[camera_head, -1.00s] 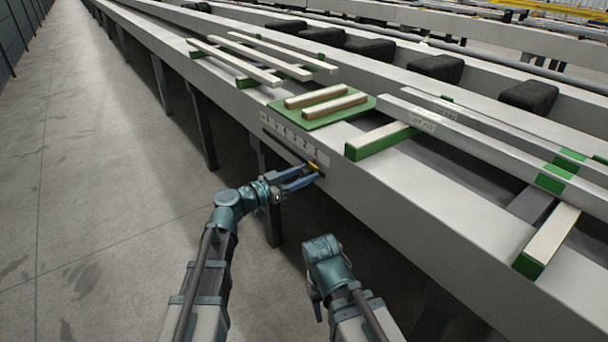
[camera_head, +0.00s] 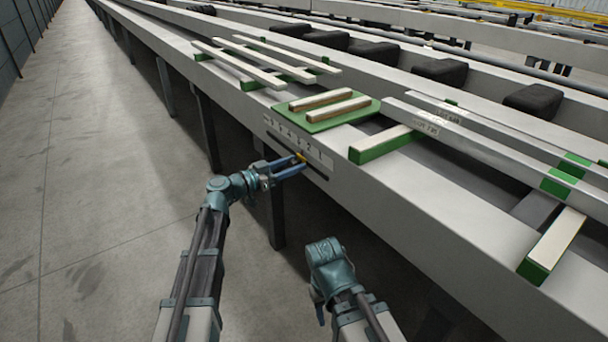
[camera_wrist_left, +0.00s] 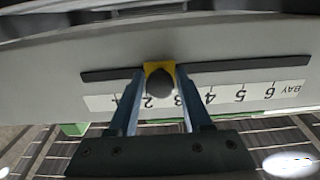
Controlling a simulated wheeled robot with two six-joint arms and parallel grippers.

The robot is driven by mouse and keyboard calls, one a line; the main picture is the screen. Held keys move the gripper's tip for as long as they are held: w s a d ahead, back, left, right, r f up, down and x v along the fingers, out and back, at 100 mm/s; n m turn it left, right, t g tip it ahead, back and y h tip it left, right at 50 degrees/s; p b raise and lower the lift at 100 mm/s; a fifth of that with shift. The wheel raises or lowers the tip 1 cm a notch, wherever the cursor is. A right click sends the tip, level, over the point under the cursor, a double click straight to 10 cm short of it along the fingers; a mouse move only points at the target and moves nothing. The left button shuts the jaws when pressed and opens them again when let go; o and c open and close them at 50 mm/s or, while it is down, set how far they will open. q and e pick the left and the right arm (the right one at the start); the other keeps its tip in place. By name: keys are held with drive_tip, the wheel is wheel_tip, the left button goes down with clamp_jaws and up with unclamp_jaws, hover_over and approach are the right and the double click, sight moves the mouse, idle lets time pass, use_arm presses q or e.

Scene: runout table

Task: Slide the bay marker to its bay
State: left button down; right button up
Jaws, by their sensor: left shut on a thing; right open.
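The bay marker is a yellow slider (camera_head: 300,157) with a dark round knob (camera_wrist_left: 160,83). It sits in a dark slot (camera_wrist_left: 235,64) on the side face of the runout table. My left gripper (camera_head: 303,165) is shut on the marker, its blue fingers on either side of the knob in the left wrist view (camera_wrist_left: 160,90). A white number strip (camera_wrist_left: 255,91) runs along the slot and appears upside down there. The marker is by the 2 and 3, with the 3 partly behind a finger. My right gripper (camera_head: 319,309) hangs low, away from the table, open and mostly hidden.
The table top (camera_head: 450,240) carries a green board (camera_head: 345,115) with two wooden strips, a long metal bar (camera_head: 470,140) and several green-ended beams. Dark blocks (camera_head: 440,70) stand behind. The floor (camera_head: 110,190) at left is clear.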

sight(281, 143)
use_arm(q)
drive_tip(key=w+a, duration=0.2)
drive_tip(key=w, duration=0.1)
drive_tip(key=w+a, duration=0.5)
drive_tip(key=w, duration=0.2)
drive_tip(key=shift+w+a, duration=0.1)
drive_tip(key=shift+a, duration=0.15)
drive_tip(key=c, duration=0.5)
unclamp_jaws()
drive_tip(key=v, duration=1.3)
drive_tip(key=shift+s+a, duration=0.3)
